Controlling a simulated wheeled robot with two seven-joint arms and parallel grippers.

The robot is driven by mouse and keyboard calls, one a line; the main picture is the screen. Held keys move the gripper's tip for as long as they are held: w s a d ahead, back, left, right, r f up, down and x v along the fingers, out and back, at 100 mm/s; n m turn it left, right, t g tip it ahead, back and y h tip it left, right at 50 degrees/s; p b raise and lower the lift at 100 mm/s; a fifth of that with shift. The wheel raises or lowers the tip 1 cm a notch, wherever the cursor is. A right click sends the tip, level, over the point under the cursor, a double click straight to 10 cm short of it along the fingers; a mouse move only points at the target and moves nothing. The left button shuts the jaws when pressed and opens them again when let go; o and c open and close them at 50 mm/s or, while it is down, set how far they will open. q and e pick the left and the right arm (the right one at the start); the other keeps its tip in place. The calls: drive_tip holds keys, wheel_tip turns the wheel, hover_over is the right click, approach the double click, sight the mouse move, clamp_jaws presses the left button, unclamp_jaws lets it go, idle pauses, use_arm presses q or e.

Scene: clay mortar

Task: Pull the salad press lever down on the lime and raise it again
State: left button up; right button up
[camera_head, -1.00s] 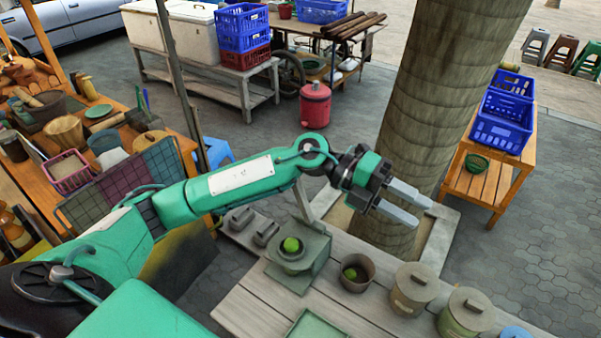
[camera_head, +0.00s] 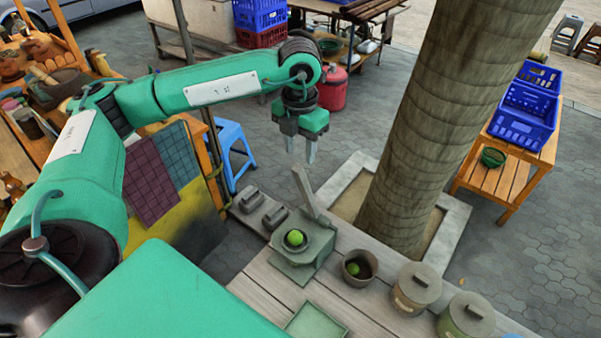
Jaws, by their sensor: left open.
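The salad press (camera_head: 300,266) is a grey-green block on the wooden table. Its lever (camera_head: 305,190) stands raised, tilted up and to the left at the back of the block. A green lime (camera_head: 295,238) sits in the round cup on the press. My left gripper (camera_head: 300,158) points down, just above the lever's top end in the picture. Its two fingers are apart with nothing between them; I cannot tell whether they touch the lever. My right gripper does not show.
A bowl (camera_head: 360,268) with another green lime stands right of the press, then lidded pots (camera_head: 416,288). A green tray (camera_head: 316,325) lies in front. Two small grey lidded items (camera_head: 262,208) sit to the left. A thick trunk (camera_head: 430,120) rises behind the table.

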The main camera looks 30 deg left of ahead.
sight(300, 186)
use_arm(q)
wheel_tip(300, 186, down, 9)
drive_tip(key=p, duration=0.3)
drive_tip(key=shift+f+p, duration=0.35)
drive_tip(key=shift+f, duration=0.1)
drive_tip(key=shift+c, duration=0.2)
drive_tip(key=c, duration=0.7)
clamp_jaws()
